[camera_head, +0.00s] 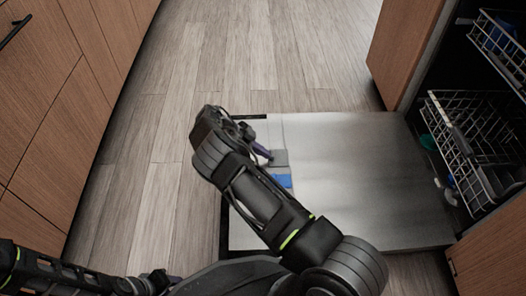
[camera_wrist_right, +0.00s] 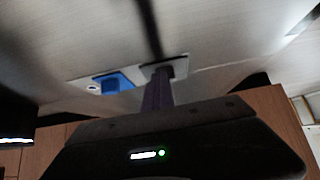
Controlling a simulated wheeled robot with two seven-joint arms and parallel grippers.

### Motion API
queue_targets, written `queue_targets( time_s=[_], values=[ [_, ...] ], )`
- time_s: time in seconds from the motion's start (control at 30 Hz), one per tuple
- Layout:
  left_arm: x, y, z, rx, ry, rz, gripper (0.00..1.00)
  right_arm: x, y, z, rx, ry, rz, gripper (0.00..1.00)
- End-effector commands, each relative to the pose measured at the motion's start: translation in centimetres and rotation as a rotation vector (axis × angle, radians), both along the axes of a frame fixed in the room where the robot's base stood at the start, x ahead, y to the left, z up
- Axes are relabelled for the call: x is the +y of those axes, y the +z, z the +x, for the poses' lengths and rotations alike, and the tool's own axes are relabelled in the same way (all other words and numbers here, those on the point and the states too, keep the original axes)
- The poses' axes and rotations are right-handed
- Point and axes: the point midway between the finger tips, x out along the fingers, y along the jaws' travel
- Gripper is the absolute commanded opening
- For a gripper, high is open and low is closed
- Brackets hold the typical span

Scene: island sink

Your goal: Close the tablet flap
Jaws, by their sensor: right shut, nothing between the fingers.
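The tablet compartment shows blue (camera_head: 281,181) on the inner face of the lowered dishwasher door (camera_head: 360,180). It shows in the right wrist view too as a blue recess (camera_wrist_right: 112,82). The grey tablet flap (camera_head: 281,158) sits beside the blue part, which is uncovered. My right gripper (camera_head: 263,153) is shut and empty, its fingertips at the flap. In the right wrist view, the closed fingers (camera_wrist_right: 157,95) reach the grey flap (camera_wrist_right: 178,62) and seem to touch it; exact contact is unclear. My left arm shows dark at the bottom left; its gripper's jaws cannot be made out.
The dishwasher's lower rack (camera_head: 475,135) and upper rack (camera_head: 498,40) are at the right, with dishes inside. Wooden cabinets (camera_head: 50,100) stand at the left. The wood floor (camera_head: 235,50) beyond the door is clear.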

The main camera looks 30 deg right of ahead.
Motion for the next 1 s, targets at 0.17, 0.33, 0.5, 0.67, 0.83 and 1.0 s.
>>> queue_targets(
  time_s=[0.17, 0.33, 0.5, 0.67, 0.83, 1.0],
  values=[
    [0.0, 0.0, 0.0, 0.000, 0.000, 0.000, 0.36, -0.4, -0.1, -0.5, 0.013, -0.010, -0.006, 0.00],
    [0.0, 0.3, -0.1, 0.001, -0.001, 0.001, 0.36, 0.1, 0.8, -0.1, 0.009, -0.008, -0.006, 0.00],
    [-0.1, 1.0, -0.2, 0.001, -0.001, 0.003, 0.36, 1.8, 2.8, 1.0, 0.004, -0.002, -0.002, 0.00],
    [-0.1, 1.5, -0.3, 0.002, -0.002, 0.004, 0.36, 3.5, 4.7, 1.9, 0.002, -0.001, -0.001, 0.00],
    [-0.1, 1.6, -0.4, 0.002, -0.002, 0.004, 0.36, 4.5, 5.7, 2.4, 0.002, -0.003, -0.001, 0.00],
    [-0.1, 1.6, -0.4, 0.002, -0.002, 0.004, 0.36, 4.6, 5.8, 2.5, 0.002, -0.003, -0.001, 0.00]
  ],
)
